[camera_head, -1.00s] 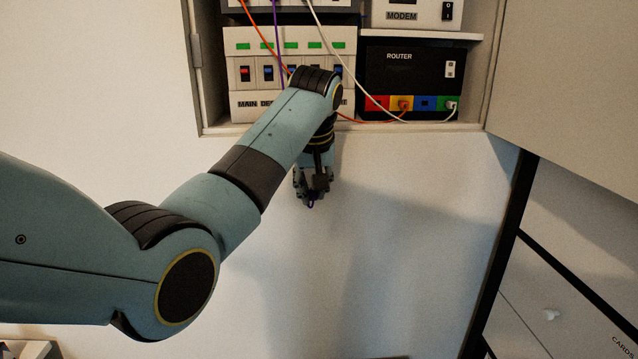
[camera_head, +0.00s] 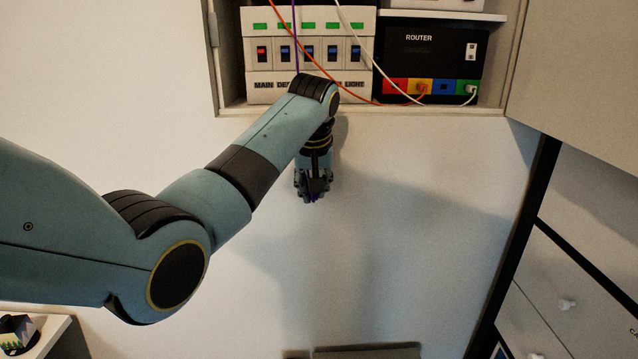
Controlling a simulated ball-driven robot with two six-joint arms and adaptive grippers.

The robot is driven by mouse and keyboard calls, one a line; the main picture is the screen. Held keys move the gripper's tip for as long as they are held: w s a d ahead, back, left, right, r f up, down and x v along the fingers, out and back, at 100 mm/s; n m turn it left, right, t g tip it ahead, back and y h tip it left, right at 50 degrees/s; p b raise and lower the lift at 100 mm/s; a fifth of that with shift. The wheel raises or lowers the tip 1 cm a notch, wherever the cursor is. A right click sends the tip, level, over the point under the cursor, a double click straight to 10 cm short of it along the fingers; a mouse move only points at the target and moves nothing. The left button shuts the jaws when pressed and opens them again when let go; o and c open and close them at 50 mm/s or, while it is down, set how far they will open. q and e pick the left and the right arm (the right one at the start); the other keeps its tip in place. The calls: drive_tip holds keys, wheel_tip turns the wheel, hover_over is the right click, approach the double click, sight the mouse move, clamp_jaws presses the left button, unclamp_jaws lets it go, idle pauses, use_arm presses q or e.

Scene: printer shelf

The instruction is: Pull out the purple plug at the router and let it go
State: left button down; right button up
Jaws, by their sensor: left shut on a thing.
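The black router (camera_head: 432,50) stands on the right of the open wall cabinet, with a row of red, yellow, blue and green ports along its lower front. An orange cable plug (camera_head: 421,90) sits in the yellow port and a white cable plug (camera_head: 470,89) in the green one. No plug shows in the blue port. My left gripper (camera_head: 314,194) hangs below the cabinet, left of the router and well apart from it. It is shut on the purple plug (camera_head: 314,198), of which only a small purple bit shows at the fingertips. My right gripper is out of view.
A white breaker panel (camera_head: 310,50) stands left of the router. A purple cable (camera_head: 296,40) runs down in front of it and passes behind my arm. The open cabinet door (camera_head: 580,90) is at right, above drawers (camera_head: 570,290). The wall below the cabinet is clear.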

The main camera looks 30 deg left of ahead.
use_arm(q)
drive_tip(key=shift+a+f, duration=0.2)
drive_tip(key=shift+a, duration=0.4)
drive_tip(key=c, duration=1.6)
unclamp_jaws()
drive_tip(key=shift+c, duration=0.2)
drive_tip(key=o, duration=0.4)
drive_tip(key=shift+w+a, duration=0.3)
drive_tip(key=shift+a, duration=0.05)
drive_tip(key=shift+o, duration=0.2)
drive_tip(key=d+v, duration=0.1)
drive_tip(key=v, duration=1)
drive_tip(key=shift+s, duration=0.35)
